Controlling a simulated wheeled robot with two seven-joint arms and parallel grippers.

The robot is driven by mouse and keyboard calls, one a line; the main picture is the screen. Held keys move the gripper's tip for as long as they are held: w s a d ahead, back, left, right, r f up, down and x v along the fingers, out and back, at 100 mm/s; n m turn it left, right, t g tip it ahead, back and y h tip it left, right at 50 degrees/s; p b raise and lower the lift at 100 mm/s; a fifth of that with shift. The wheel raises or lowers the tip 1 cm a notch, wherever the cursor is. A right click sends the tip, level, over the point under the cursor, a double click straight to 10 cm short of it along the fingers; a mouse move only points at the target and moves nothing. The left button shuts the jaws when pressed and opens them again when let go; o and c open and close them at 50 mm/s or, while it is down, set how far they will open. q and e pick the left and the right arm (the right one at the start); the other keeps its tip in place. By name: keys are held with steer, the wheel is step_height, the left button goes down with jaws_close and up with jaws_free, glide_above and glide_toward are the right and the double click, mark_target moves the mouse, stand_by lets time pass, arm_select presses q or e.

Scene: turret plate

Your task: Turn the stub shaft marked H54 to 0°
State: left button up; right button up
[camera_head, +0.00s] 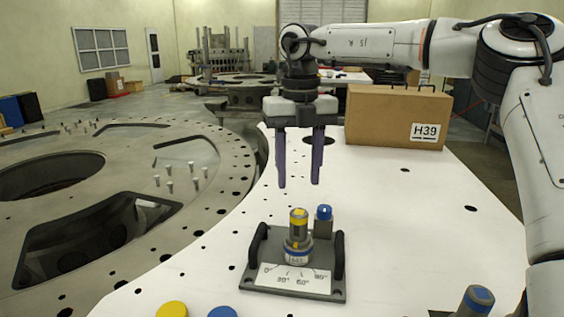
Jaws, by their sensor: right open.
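A stub shaft (298,238) with a yellow-marked top and a blue-and-white collar stands upright on a grey base plate (322,291). The small tag on its collar starts with H, but I cannot read its digits surely. A white scale (291,278) in front of it reads 0°, 30°, 60° and 90° from left to right. I cannot tell the shaft's angle. My right gripper (299,186) is open and empty, its two purple fingers pointing down above the shaft, apart from it. My left gripper is not in view.
Dark handles (339,256) flank the shaft, and a blue-topped post (324,221) stands just behind it. A cardboard box (382,118) marked H39 is at the back. Another blue-topped cylinder (477,300) is at the lower right. A turret plate (225,190) lies left.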

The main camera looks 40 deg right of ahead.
mark_target(299, 212)
steer(key=shift+s+f, duration=0.5)
steer(key=shift+f, duration=0.15)
step_height(299, 212, down, 5)
steer(key=shift+w+r+b, duration=0.15)
steer(key=shift+b, duration=0.5)
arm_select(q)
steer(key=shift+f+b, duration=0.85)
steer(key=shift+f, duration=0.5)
arm_select(e)
steer(key=shift+w+f, duration=0.1)
steer(key=shift+f, duration=1.1)
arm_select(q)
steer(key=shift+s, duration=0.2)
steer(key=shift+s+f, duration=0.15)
arm_select(e)
steer(key=c, duration=0.8)
